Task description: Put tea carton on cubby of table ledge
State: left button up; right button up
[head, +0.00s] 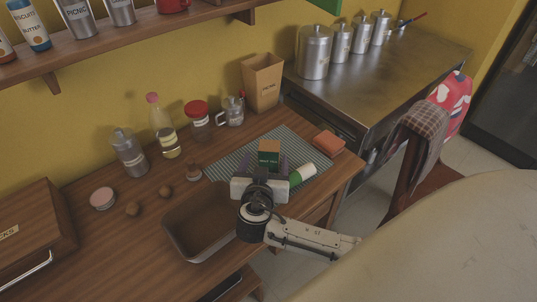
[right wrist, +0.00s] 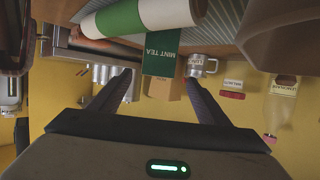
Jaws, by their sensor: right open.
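The tea carton (head: 269,153), green with a tan top and the label MINT TEA, stands on the striped mat (head: 224,165) on the wooden table. My right gripper (head: 266,163) is open, just on the near side of the carton. In the right wrist view, which looks upside down, the carton (right wrist: 163,50) lies in line with the gap between my open fingers (right wrist: 158,82). I cannot tell whether the fingertips reach past its sides. The table's lower shelf (head: 240,286) shows only partly at the bottom; I cannot make out a cubby there. My left gripper is not in view.
A green-and-white cylinder (head: 302,175) lies right of the gripper, and an orange block (head: 328,143) sits at the mat's corner. A brown tray (head: 178,238) is at the left.

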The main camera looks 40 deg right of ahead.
aim_at(268, 152)
jog(key=x, duration=0.3)
jog(key=p+x, duration=0.1)
jog(key=shift+w+d+r, duration=0.15)
jog(key=shift+d+r, duration=0.05)
jog(key=shift+d, duration=0.15)
jog(key=shift+w+d+f, duration=0.15)
jog(key=shift+w, duration=0.05)
jog(key=c, duration=1.2)
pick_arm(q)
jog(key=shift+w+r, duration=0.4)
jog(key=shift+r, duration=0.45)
pick_arm(e)
jog(key=shift+c, duration=0.2)
